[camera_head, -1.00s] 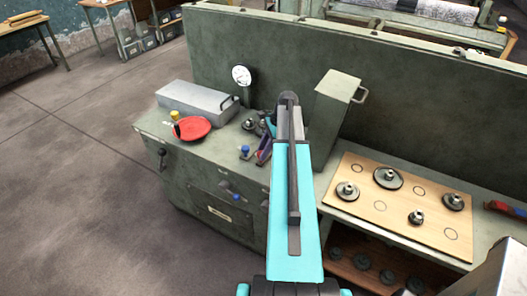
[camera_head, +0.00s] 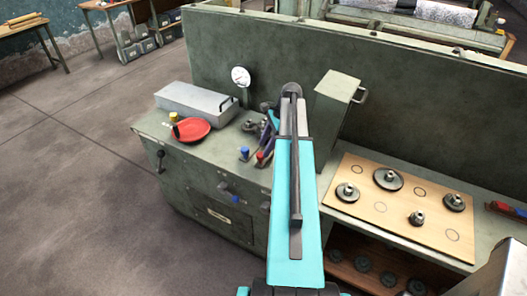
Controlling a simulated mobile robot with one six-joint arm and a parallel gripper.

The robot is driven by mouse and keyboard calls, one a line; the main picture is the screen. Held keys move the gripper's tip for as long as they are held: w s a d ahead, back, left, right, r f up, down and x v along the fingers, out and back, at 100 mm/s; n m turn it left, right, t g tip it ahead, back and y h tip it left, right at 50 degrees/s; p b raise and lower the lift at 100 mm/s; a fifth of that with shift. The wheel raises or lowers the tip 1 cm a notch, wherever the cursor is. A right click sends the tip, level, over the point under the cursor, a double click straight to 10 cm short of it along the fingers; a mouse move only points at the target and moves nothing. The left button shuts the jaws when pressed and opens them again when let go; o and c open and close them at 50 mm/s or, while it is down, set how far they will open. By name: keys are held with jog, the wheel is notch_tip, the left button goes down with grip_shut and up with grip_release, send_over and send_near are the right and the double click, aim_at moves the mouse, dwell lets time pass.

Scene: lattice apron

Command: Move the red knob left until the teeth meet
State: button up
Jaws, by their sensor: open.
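A small red knob (camera_head: 260,156) shows on the bench top, just left of my cyan arm, close to a small blue knob (camera_head: 244,153). Behind them lies a dark toothed gear (camera_head: 250,126). Dark bluish and purple parts between the gear and my arm are too small to tell apart. Whether any teeth touch cannot be seen. My arm rises through the middle of the view and covers the bench right of the red knob.
A red dish (camera_head: 188,130), a grey metal case (camera_head: 196,101) and a dial gauge (camera_head: 241,77) stand to the left. A tall green box (camera_head: 336,108) stands right of my arm. A wooden board (camera_head: 395,215) with several gears lies further right. A green panel backs the bench.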

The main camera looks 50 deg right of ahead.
jog(key=b+v, duration=0.2)
jog(key=v, duration=0.8)
jog(key=shift+s+d, duration=0.1)
dwell(0.5)
